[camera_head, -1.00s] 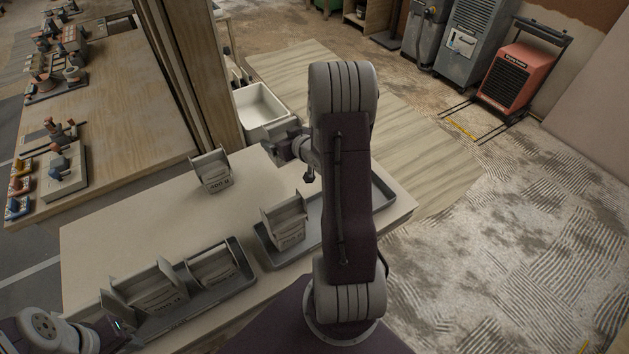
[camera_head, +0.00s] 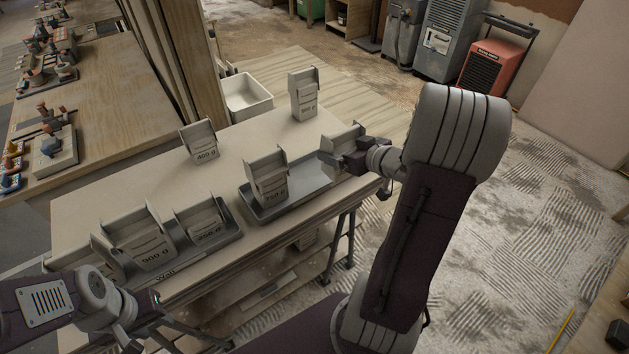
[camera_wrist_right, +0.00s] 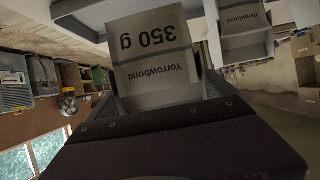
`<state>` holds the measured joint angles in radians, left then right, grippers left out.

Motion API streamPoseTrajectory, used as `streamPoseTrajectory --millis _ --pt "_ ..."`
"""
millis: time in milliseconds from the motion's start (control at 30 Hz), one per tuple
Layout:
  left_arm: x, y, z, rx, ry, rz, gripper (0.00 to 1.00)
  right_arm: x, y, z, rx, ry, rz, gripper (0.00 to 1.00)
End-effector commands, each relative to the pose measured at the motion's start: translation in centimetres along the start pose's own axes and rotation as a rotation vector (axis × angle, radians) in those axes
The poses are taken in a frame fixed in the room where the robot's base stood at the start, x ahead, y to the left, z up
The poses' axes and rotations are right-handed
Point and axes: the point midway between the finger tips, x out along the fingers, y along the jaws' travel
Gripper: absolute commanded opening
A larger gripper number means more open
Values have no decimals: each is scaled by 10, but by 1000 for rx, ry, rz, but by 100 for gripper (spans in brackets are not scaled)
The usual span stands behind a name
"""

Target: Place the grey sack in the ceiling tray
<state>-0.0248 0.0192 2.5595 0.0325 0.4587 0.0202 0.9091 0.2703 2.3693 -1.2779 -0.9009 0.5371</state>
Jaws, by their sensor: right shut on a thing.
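My right gripper (camera_head: 352,160) is shut on a grey sack (camera_head: 341,137) at the right end of the right-hand tray (camera_head: 305,184). The held sack reads 350 g and Yorrowbond, upside down, in the right wrist view (camera_wrist_right: 158,55). I cannot tell whether it touches the tray floor. The right-hand tray's label does not show; another grey sack (camera_head: 267,178) stands in its left part. The left-hand tray (camera_head: 232,238) is marked Wall and holds grey sacks, one reading 900 g (camera_head: 148,245). My left gripper (camera_head: 155,302) is low at the left, its jaws unclear.
A sack marked 400 g (camera_head: 200,143) and another sack (camera_head: 303,98) stand on the pale table (camera_head: 110,195) behind the trays. A white bin (camera_head: 248,98) is beyond the table. The table's middle is mostly clear.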

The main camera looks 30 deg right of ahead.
Motion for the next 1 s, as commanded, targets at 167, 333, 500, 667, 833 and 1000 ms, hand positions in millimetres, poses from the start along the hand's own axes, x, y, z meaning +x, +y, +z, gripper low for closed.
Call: streamPoseTrajectory --millis 167,333,500,667,833,1000 --pt "22 0 2 0 0 0 36 51 -16 10 -4 1 -10 35" --pt "35 -1 4 0 -1 0 36 100 -28 14 -2 1 -8 35" --pt "38 -1 4 0 0 0 36 125 -34 14 -1 2 -3 35" --pt "38 -1 4 0 0 0 36 128 -34 14 -1 2 -1 35" --pt "50 -1 5 0 0 0 36 139 -34 38 1 -1 -2 35" --pt "54 -1 6 0 0 0 36 145 -34 50 -1 2 -1 35"
